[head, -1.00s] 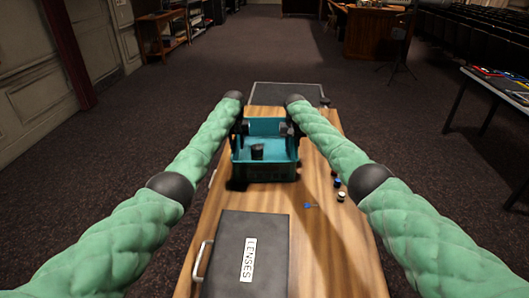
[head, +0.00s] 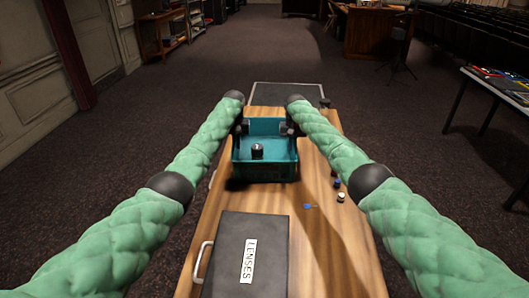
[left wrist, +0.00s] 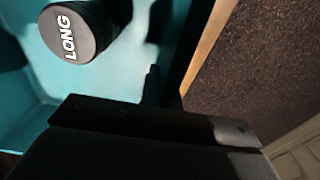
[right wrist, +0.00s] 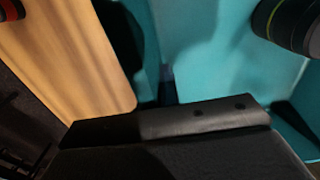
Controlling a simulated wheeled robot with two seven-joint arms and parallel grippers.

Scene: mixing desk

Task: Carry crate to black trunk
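The teal crate (head: 265,172) is on or just above the wooden desk toward its far end; I cannot tell if its base touches. A black cylinder marked LONG stands inside it (head: 257,151) and shows in the left wrist view (left wrist: 75,32). My left gripper (head: 241,128) is at the crate's left wall and my right gripper (head: 289,129) at its right wall. Both look shut on the walls, one finger inside; the outer fingers are hard to make out. A dark flat-topped box, probably the black trunk (head: 288,94), lies beyond the crate.
A dark case labelled LENSES (head: 230,260) lies on the near part of the wooden desk (head: 330,250). Small blue and white items (head: 341,197) lie right of the crate. A table (head: 500,88) stands at the right. The carpet around is open.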

